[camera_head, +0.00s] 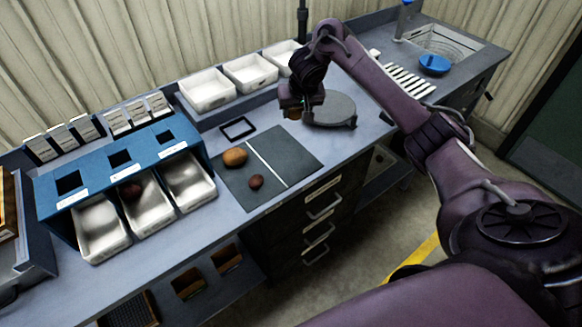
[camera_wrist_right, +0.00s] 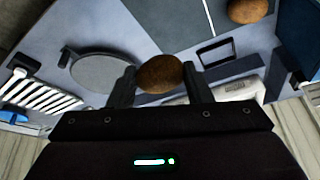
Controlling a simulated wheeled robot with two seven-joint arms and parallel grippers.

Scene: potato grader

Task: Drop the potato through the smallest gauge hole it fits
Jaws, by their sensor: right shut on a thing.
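My right gripper (camera_head: 302,104) is shut on a brown potato (camera_wrist_right: 160,73), one finger on each side, near the round grey plate. In the head view the gripper mostly hides this potato. The blue gauge box (camera_head: 106,178) stands at the left, away from the gripper, with three square holes in its top; the left hole (camera_head: 68,182) looks largest, the middle hole (camera_head: 120,158) smaller, the right hole (camera_head: 165,137) smallest. A tan potato (camera_head: 235,157) and a small dark red potato (camera_head: 256,182) lie on the dark mat (camera_head: 298,152). My left gripper is not in view.
A black frame (camera_head: 238,128) lies behind the mat. White trays (camera_head: 207,88) line the back. The round plate (camera_head: 330,110) and a sink (camera_head: 450,46) are to the right.

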